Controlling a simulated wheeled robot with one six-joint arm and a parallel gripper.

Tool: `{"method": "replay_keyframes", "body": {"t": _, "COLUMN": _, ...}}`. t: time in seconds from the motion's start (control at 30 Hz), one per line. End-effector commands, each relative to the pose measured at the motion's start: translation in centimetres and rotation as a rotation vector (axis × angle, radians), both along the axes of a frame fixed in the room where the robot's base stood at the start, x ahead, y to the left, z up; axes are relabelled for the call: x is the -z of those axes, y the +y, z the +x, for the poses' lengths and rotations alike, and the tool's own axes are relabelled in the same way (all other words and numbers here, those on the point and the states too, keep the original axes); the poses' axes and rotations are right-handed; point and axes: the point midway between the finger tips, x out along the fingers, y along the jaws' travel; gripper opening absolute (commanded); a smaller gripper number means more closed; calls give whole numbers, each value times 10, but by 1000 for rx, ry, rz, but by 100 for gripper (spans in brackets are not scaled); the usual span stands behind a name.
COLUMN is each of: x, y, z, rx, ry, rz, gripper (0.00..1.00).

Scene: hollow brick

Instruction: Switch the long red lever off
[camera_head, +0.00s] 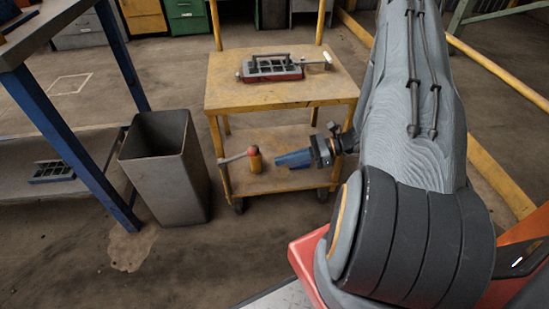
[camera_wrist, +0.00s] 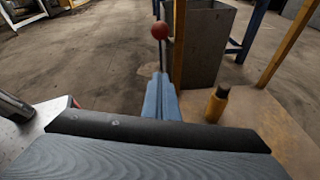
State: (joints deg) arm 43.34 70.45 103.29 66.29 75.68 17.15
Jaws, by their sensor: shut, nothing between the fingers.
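A lever with a round red knob (camera_head: 252,151) shows at the lower shelf of the yellow cart, beside a short yellow cylinder (camera_head: 256,163). In the wrist view the red knob (camera_wrist: 159,31) tops a thin dark rod standing just beyond my fingertips; the rod's lower end is hidden behind them. My gripper (camera_head: 280,160) has blue fingers, closed together and empty, pointing left toward the knob and cylinder. The fingers also show in the wrist view (camera_wrist: 160,82). I cannot tell whether they touch the rod. The yellow cylinder (camera_wrist: 217,104) stands to their right there.
On the yellow cart's top (camera_head: 225,95) lies a red-based device (camera_head: 272,68) with a dark grid and a pale-ended handle. A grey bin (camera_head: 165,165) stands left of the cart. A blue-legged table (camera_head: 45,115) is farther left. Open floor lies in front.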

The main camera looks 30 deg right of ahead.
Motion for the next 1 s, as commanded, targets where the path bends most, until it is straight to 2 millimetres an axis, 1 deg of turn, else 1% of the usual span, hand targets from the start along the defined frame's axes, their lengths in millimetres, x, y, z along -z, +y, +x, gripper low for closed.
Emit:
{"method": "replay_keyframes", "body": {"t": 0.03, "x": 3, "y": 9, "z": 2, "rx": -5, "ry": 2, "rz": 1, "gripper": 0}}
{"method": "replay_keyframes", "body": {"t": 0.43, "x": 26, "y": 78, "z": 29, "rx": -6, "ry": 2, "rz": 0, "gripper": 0}}
{"method": "replay_keyframes", "body": {"t": 0.6, "x": 4, "y": 86, "z": 38, "rx": -3, "ry": -1, "rz": -2, "gripper": 0}}
{"method": "replay_keyframes", "body": {"t": 0.7, "x": -4, "y": 90, "z": 41, "rx": -2, "ry": 0, "rz": -1, "gripper": 0}}
{"method": "replay_keyframes", "body": {"t": 0.8, "x": -8, "y": 92, "z": 42, "rx": -2, "ry": 1, "rz": 0, "gripper": 0}}
{"method": "replay_keyframes", "body": {"t": 1.0, "x": -9, "y": 92, "z": 43, "rx": -1, "ry": 1, "rz": 0, "gripper": 0}}
